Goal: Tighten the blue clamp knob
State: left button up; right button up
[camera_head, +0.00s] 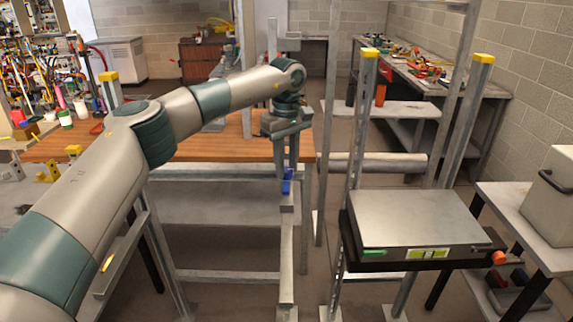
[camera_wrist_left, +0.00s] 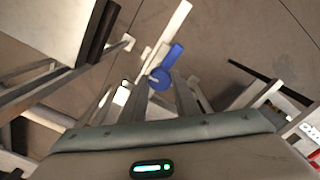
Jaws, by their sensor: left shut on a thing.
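The blue clamp knob (camera_head: 287,182) sits on a grey metal rail below the end of my left arm in the head view. In the left wrist view the knob (camera_wrist_left: 160,77) shows as a blue disc with a blue bar pointing to the upper right. My left gripper (camera_head: 287,171) points down with its fingertips at the knob, shut on it. In the left wrist view its two fingers (camera_wrist_left: 160,90) reach up to either side of the disc. The fingers hide part of the knob's edge. My right gripper is not in view.
A metal box (camera_head: 420,217) sits on a black shelf between upright posts (camera_head: 363,130) to the right. A wooden bench (camera_head: 225,150) lies behind my left arm. A grey cabinet (camera_head: 560,195) stands on a side table at the far right. Tools crowd the left.

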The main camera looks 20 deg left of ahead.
pick_arm(q)
jog(key=o, duration=1.1)
jog(key=shift+c, duration=0.2)
jog(key=shift+r, duration=0.55)
notch_tip(320, 180, up, 7)
jog(key=shift+f+b, duration=0.15)
jog(key=shift+b, duration=1)
notch_tip(320, 180, up, 8)
send_over(287, 169)
jog(key=shift+s+r, duration=0.15)
jog(key=shift+r, duration=0.7)
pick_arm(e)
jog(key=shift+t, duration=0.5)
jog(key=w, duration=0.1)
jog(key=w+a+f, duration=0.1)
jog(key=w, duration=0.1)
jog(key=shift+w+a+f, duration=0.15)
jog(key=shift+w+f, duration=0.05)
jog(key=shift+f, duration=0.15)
